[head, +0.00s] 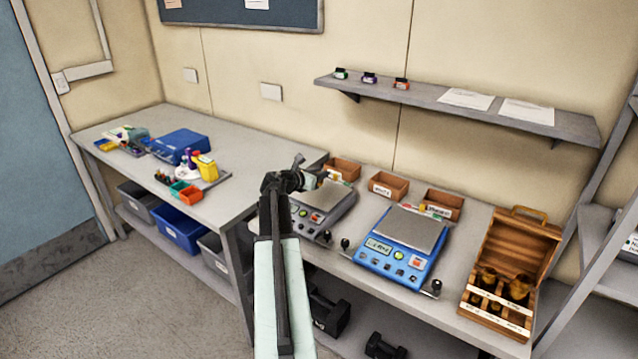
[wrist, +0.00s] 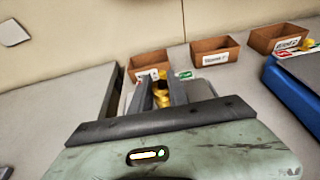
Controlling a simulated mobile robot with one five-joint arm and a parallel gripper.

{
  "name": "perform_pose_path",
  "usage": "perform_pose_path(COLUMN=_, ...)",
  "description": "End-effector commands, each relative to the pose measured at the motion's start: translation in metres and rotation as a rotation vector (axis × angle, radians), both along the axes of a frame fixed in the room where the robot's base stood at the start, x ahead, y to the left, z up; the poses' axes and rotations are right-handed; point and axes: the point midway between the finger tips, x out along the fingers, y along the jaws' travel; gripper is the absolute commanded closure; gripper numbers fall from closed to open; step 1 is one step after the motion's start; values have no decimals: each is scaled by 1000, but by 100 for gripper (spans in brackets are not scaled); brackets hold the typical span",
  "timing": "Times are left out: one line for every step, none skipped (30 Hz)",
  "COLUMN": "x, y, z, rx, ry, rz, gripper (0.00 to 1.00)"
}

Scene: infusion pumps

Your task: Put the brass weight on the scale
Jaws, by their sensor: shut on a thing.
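My gripper (head: 312,182) is above the grey scale (head: 322,222) on the bench. In the wrist view the gripper's two fingers (wrist: 160,88) are shut on a yellow brass weight (wrist: 161,96). The weight is partly hidden by the fingers and the gripper body, and I cannot make it out in the head view. The grey scale's plate (wrist: 200,90) shows beside and behind the fingers. I cannot tell whether the weight touches the plate. A blue scale (head: 400,245) with an empty plate stands to the right; its edge shows in the wrist view (wrist: 292,92).
Small brown bins (head: 388,187) line the back of the bench. An open wooden box (head: 520,240) of brass weights stands at the right. A wall shelf (head: 450,103) hangs above. The left table (head: 120,125) holds a blue case (head: 180,145) and small containers.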

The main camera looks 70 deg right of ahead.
Motion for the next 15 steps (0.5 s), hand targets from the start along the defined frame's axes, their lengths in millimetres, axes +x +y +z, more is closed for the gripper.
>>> perform_pose_path(x=-3, y=-1, z=-17, rx=0, ry=0, rz=-4, gripper=100)
perform_pose_path(x=-5, y=-2, z=-22, rx=0, ry=0, rz=-6, gripper=100)
perform_pose_path(x=-7, y=-3, z=-29, rx=0, ry=0, rz=-8, gripper=100)
perform_pose_path(x=-8, y=-3, z=-31, rx=0, ry=0, rz=-9, gripper=100)
perform_pose_path(x=-9, y=-4, z=-32, rx=0, ry=0, rz=-10, gripper=100)
perform_pose_path(x=-9, y=-4, z=-31, rx=0, ry=0, rz=-11, gripper=100)
perform_pose_path(x=-9, y=-4, z=-30, rx=0, ry=0, rz=-11, gripper=100)
perform_pose_path(x=-9, y=-4, z=-28, rx=-1, ry=1, rz=-11, gripper=100)
perform_pose_path(x=-9, y=-4, z=-27, rx=0, ry=0, rz=-11, gripper=100)
perform_pose_path(x=-10, y=-4, z=-27, rx=0, ry=0, rz=-13, gripper=100)
perform_pose_path(x=-10, y=-4, z=-27, rx=0, ry=0, rz=-13, gripper=100)
perform_pose_path(x=-10, y=-4, z=-28, rx=0, ry=0, rz=-13, gripper=100)
perform_pose_path(x=-10, y=-4, z=-29, rx=0, ry=0, rz=-13, gripper=100)
perform_pose_path(x=-11, y=-4, z=-30, rx=0, ry=0, rz=-14, gripper=100)
perform_pose_path(x=-11, y=-4, z=-32, rx=0, ry=0, rz=-14, gripper=100)
